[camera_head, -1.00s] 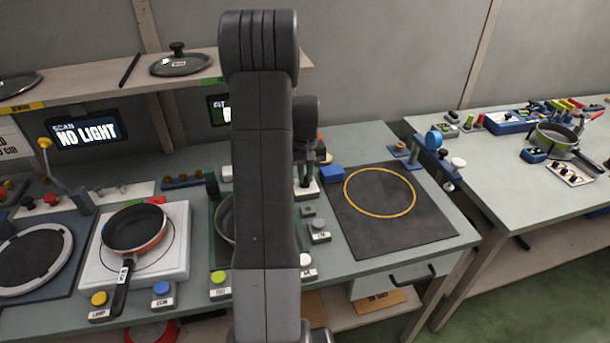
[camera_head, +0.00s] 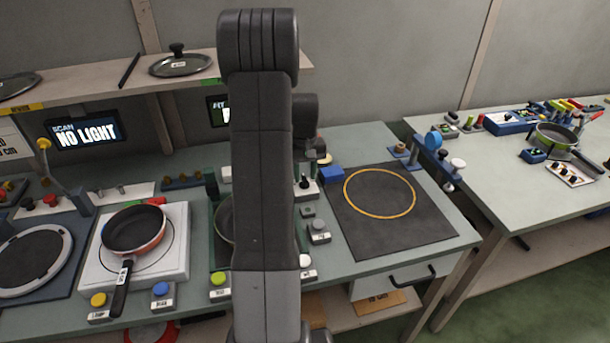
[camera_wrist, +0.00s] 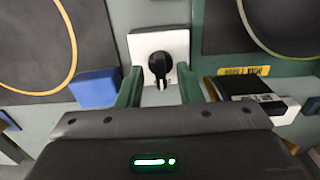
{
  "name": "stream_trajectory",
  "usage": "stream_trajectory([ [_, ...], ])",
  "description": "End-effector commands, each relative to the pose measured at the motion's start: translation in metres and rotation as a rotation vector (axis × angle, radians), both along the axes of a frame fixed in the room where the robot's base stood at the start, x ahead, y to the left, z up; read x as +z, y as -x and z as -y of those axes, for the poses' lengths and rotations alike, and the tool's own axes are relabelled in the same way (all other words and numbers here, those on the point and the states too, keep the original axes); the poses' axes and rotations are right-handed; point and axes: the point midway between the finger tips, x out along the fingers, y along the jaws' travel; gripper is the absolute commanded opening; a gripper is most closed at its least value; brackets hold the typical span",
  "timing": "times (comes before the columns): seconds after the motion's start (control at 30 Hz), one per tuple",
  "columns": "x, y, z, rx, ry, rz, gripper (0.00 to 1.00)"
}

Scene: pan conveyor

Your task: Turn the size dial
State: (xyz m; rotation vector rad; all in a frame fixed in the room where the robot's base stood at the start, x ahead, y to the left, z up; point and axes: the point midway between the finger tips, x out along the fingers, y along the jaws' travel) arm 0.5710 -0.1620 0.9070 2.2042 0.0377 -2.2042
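The size dial looks to be the black knob (camera_wrist: 160,66) with a white pointer on a square white plate (camera_wrist: 150,45) in the wrist view. Its pointer faces the bottom of that picture, toward my gripper. In the head view the knob (camera_head: 304,182) stands just right of my arm. My gripper (camera_wrist: 159,78) is open, with its two green fingers apart on either side of the knob. I see gaps between fingers and knob; the height between them cannot be told.
A blue block (camera_wrist: 95,89) lies beside the left finger. A black box-like part (camera_wrist: 243,88) is close to the right finger. A dark mat with an orange ring (camera_head: 344,205) lies right of the dial. A pan (camera_head: 136,230) sits on the white scale at left.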

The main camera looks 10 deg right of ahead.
Motion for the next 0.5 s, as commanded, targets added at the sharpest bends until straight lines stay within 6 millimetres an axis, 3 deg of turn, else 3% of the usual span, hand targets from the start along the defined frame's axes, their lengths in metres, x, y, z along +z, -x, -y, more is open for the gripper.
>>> stream_trajectory([
  [0.5, 0.107, 0.0, 0.0, 0.0, 0.001, 0.004, 0.33],
])
